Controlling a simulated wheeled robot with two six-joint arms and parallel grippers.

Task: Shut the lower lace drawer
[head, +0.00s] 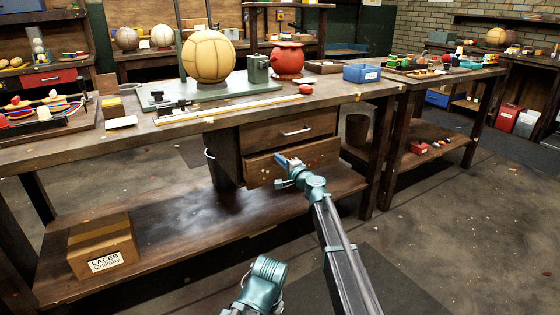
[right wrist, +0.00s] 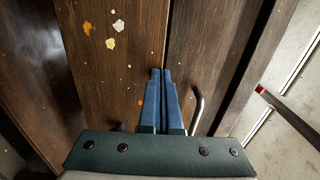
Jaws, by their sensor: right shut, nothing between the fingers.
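The lower lace drawer (head: 317,157) is under the workbench, below the upper drawer (head: 290,130). Its wooden front stands a little forward of the upper one, so it looks partly open. My right gripper (head: 281,160) is at the left part of this front. Its blue fingers (right wrist: 160,85) are shut and empty in the right wrist view, pointing along a flecked wooden panel (right wrist: 110,75) beside a metal handle (right wrist: 198,105). I cannot tell whether the fingertips touch the wood. The lower drawer's inside is hidden.
A cardboard laces box (head: 103,250) sits on the lower shelf (head: 190,225) at the left. The bench top (head: 60,153) above carries a tan ball (head: 208,57), a red ball (head: 288,62) and a blue bin (head: 362,73). Bench legs flank the shelf. Open floor lies at the right.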

